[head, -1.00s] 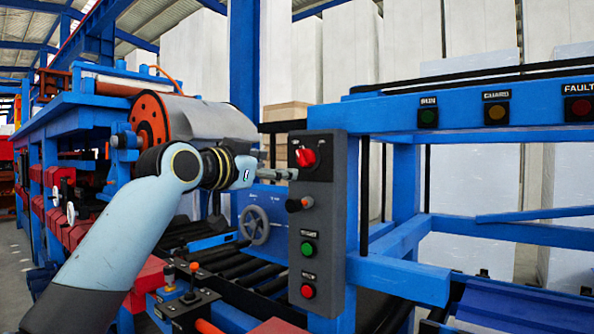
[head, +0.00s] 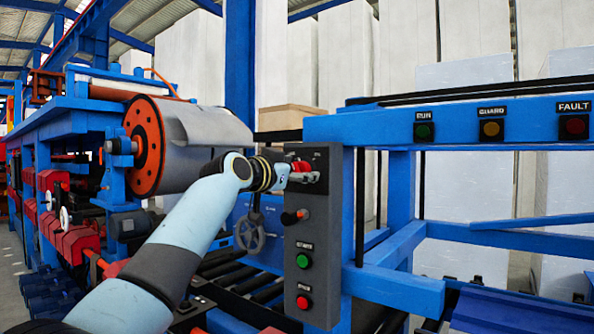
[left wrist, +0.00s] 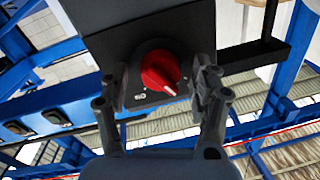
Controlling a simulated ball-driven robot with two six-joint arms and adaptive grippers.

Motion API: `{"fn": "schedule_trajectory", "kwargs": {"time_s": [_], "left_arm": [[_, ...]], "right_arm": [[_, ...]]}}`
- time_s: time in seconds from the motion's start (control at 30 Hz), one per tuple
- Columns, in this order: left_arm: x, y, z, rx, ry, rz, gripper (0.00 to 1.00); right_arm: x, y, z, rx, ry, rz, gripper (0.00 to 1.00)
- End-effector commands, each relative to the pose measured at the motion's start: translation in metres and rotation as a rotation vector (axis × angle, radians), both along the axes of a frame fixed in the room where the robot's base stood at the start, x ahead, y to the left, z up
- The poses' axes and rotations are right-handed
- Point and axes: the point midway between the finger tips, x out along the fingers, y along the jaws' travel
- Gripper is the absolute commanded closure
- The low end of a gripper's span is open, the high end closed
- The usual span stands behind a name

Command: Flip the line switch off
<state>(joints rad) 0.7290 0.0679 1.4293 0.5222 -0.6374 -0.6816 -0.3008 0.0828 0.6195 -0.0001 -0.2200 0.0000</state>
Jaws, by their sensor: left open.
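The line switch is a red rotary knob (left wrist: 160,71) on the upper part of a dark grey control box (head: 318,225). In the left wrist view the knob lies between the two fingers of my left gripper (left wrist: 163,92), which are apart on either side of it. I cannot tell whether either finger touches the knob. In the head view my left gripper (head: 303,175) is at the box's top and partly covers the red knob (head: 301,166). The white pointer on the knob points down and right in the left wrist view. My right gripper is not in view.
Below the knob the box carries a small lever with an orange-red tip (head: 302,214), a green button (head: 303,261) and a red button (head: 303,302). A blue beam (head: 460,125) with several indicator lamps runs to the right. A handwheel (head: 249,232) is left of the box.

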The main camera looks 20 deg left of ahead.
Motion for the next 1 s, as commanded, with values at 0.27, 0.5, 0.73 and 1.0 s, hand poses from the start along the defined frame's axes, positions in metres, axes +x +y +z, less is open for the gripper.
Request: {"fn": "schedule_trajectory", "kwargs": {"time_s": [0.27, 0.5, 0.73, 1.0], "left_arm": [[0.000, 0.000, 0.000, 0.000, 0.000, 0.000, 0.54], [0.000, 0.000, 0.000, 0.000, 0.000, 0.000, 0.86], [0.000, 0.000, 0.002, -0.082, 0.033, -0.001, 0.92], [0.000, 0.000, 0.002, -0.295, 0.109, 0.000, 0.92]], "right_arm": [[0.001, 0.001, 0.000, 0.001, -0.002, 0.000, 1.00], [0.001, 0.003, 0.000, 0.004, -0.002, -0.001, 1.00], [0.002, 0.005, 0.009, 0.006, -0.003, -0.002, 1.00], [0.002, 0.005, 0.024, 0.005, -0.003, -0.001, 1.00]]}}
